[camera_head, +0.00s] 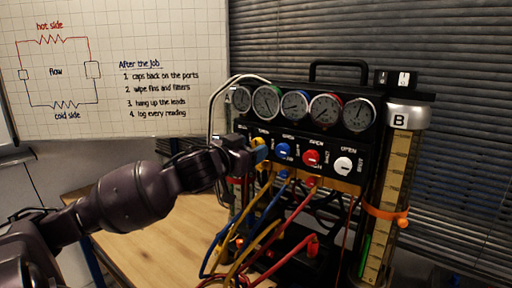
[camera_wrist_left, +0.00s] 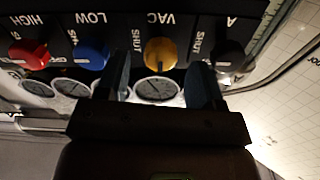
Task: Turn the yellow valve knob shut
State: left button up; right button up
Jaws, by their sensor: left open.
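The yellow valve knob (camera_wrist_left: 160,52) is on the black front panel (camera_wrist_left: 130,18), under the letters VAC, in the left wrist view, which shows the panel upside down. In the head view the yellow knob (camera_head: 262,146) is partly hidden by my left gripper (camera_head: 252,154). My left gripper (camera_wrist_left: 160,78) is open, with one finger on each side of the yellow knob. I cannot tell whether either finger touches it. My right gripper is not in view.
A blue knob (camera_head: 283,151), red knob (camera_head: 311,158) and white knob (camera_head: 343,166) sit to the right. A black knob (camera_wrist_left: 229,58) is close beside one finger. Gauges (camera_head: 266,101) line the top; coloured hoses (camera_head: 262,214) hang below. A clear cylinder (camera_head: 392,190) stands right.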

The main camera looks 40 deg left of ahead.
pick_arm(q)
jog(key=shift+w+a, duration=0.15)
jog(key=shift+w, duration=1.05)
jog(key=c, duration=0.9)
jog(key=shift+r+p, duration=0.1)
jog(key=shift+p, duration=0.2)
jog(key=m+p, duration=0.4)
jog(key=p, duration=0.1)
jog(key=shift+m+p, duration=0.4)
jog(key=shift+m, duration=0.2)
jog(key=shift+m+p, duration=0.6)
jog(key=shift+m, duration=0.3)
jog(key=shift+m+p, duration=0.35)
jog(key=shift+m, duration=0.55)
jog(key=m, duration=0.4)
jog(key=shift+m, duration=2.5)
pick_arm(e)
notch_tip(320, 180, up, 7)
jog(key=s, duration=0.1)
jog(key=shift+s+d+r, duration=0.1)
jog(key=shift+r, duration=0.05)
